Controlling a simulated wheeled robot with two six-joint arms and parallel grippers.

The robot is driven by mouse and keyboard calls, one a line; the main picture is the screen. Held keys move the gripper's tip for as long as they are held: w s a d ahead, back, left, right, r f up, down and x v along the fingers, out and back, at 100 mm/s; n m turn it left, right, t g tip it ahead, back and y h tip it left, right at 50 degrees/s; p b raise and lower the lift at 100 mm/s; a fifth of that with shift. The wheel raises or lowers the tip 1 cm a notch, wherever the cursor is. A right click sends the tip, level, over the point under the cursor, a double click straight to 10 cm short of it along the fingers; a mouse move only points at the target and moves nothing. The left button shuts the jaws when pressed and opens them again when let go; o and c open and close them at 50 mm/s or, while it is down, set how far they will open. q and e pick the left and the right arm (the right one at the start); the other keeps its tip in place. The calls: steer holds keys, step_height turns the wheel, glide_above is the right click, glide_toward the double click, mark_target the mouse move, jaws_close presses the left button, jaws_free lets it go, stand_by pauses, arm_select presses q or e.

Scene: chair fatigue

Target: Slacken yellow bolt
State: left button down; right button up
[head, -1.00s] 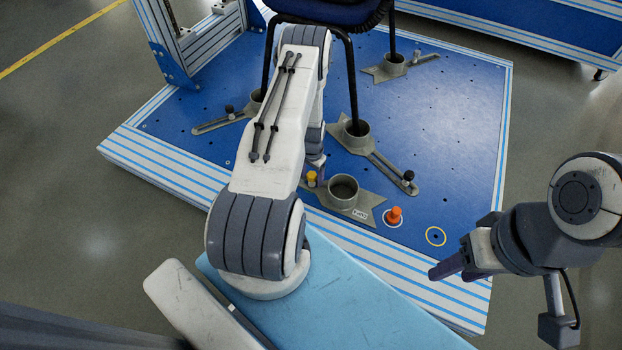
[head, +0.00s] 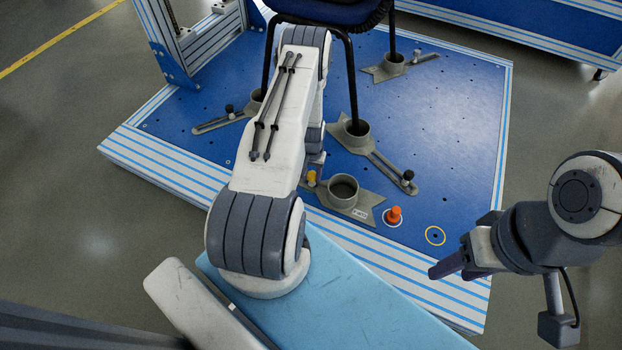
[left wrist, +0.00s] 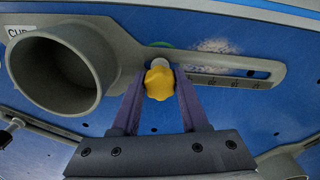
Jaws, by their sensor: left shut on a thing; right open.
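The yellow bolt (head: 311,178) has a lobed head and sits on the near grey cup bracket (head: 366,206), left of its round cup. In the left wrist view the bolt (left wrist: 159,82) is between the two purple fingers of my left gripper (left wrist: 159,90), which is shut on it. A slotted bar of the bracket runs right of the bolt there. In the head view my left arm hides most of that gripper. My right gripper (head: 456,266) is open and empty, in the air at the right, away from the bolt.
The platform's right side is mostly clear.

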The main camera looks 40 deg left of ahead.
arm_select(q)
steer(key=n, duration=0.4)
stand_by(0.3)
steer(key=shift+n+p, duration=0.3)
steer(key=shift+n, duration=1.7)
steer(key=n, duration=0.4)
steer(key=shift+c, duration=2.2)
jaws_free()
